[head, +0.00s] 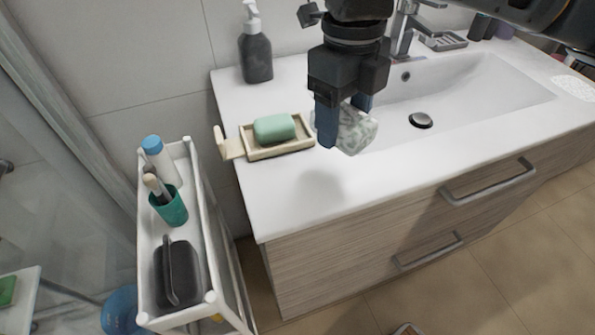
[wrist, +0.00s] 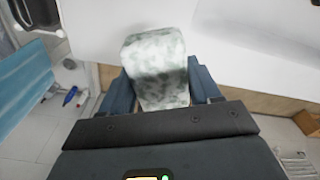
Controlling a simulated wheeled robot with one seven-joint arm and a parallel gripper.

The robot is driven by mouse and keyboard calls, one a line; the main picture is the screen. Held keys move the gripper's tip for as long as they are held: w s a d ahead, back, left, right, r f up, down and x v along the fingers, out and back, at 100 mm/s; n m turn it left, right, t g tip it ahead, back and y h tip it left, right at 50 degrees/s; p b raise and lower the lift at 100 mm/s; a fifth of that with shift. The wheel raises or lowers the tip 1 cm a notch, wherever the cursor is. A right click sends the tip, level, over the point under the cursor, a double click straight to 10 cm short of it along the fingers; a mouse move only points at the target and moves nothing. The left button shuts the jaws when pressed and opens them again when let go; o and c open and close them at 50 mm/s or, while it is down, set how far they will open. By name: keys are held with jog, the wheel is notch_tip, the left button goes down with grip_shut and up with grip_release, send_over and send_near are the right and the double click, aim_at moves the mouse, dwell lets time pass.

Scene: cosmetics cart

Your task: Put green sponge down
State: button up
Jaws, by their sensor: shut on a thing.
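A pale green and white mottled sponge (head: 356,130) is held between the blue fingers of my gripper (head: 342,122). In the head view it is above the white sink counter (head: 300,190), near the basin's left edge. A soft shadow lies on the counter below and to the left, so the sponge appears raised. In the wrist view the sponge (wrist: 155,66) sticks out between the two fingers of my gripper (wrist: 158,88). Its lower end is hidden by the gripper body.
A soap tray (head: 282,151) with a plain green soap bar (head: 274,128) sits left of my gripper. A dark pump bottle (head: 256,56) stands behind. The white cart (head: 150,240) at left holds a green cup (head: 170,208), a bottle and a dark item. The counter's front left is clear.

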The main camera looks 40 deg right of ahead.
send_over(303, 186)
notch_tip(303, 186, down, 4)
jog(key=shift+r+p, duration=0.1)
jog(key=shift+p, duration=0.2)
jog(key=shift+w+f, duration=0.1)
jog(key=shift+f, duration=1.95)
jog(key=shift+f, duration=0.15)
jog(key=o, duration=0.9)
jog(key=shift+o, duration=0.2)
notch_tip(303, 186, up, 12)
jog(key=shift+w, duration=0.35)
